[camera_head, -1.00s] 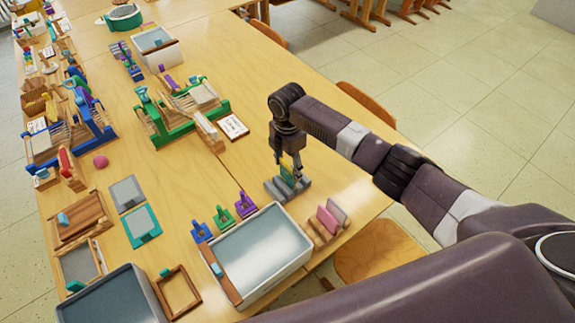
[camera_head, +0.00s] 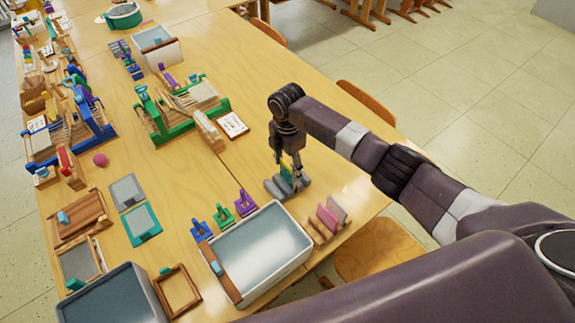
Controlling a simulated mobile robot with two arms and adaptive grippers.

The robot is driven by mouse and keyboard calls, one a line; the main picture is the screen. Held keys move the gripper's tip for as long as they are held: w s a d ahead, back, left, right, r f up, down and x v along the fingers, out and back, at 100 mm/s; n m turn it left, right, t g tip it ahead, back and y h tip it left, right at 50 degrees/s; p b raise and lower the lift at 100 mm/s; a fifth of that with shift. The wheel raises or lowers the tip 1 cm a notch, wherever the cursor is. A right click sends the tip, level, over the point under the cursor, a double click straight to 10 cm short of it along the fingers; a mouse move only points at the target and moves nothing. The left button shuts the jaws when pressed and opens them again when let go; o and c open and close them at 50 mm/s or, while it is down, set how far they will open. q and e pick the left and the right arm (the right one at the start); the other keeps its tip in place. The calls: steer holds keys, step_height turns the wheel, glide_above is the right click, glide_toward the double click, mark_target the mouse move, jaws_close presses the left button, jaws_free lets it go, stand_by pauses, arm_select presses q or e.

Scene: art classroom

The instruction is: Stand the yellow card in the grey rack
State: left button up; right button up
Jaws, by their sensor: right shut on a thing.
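The grey rack (camera_head: 273,190) stands on the wooden table, right of the middle of the view. The yellow card (camera_head: 285,171) is at the rack, mostly hidden by the fingers and by what stands there; only a small patch shows. A green patch shows beside it. My right gripper (camera_head: 291,171) points down over the rack and is shut on the yellow card. The card's lower edge is hidden, so I cannot tell whether it sits in a slot. My left gripper is not in view.
A wooden rack with pink cards (camera_head: 327,218) stands close to the right of a large grey-blue tray (camera_head: 262,243). Small purple (camera_head: 245,204), green (camera_head: 221,217) and blue (camera_head: 200,231) clips stand left of the grey rack. Bare table lies behind it.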

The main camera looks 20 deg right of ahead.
steer(key=shift+f+b, duration=0.4)
steer(key=shift+f, duration=0.35)
stand_by(0.4)
stand_by(0.4)
steer(key=o, duration=0.8)
steer(key=shift+r, duration=0.15)
step_height(320, 180, up, 12)
steer(key=shift+f, duration=0.1)
stand_by(0.5)
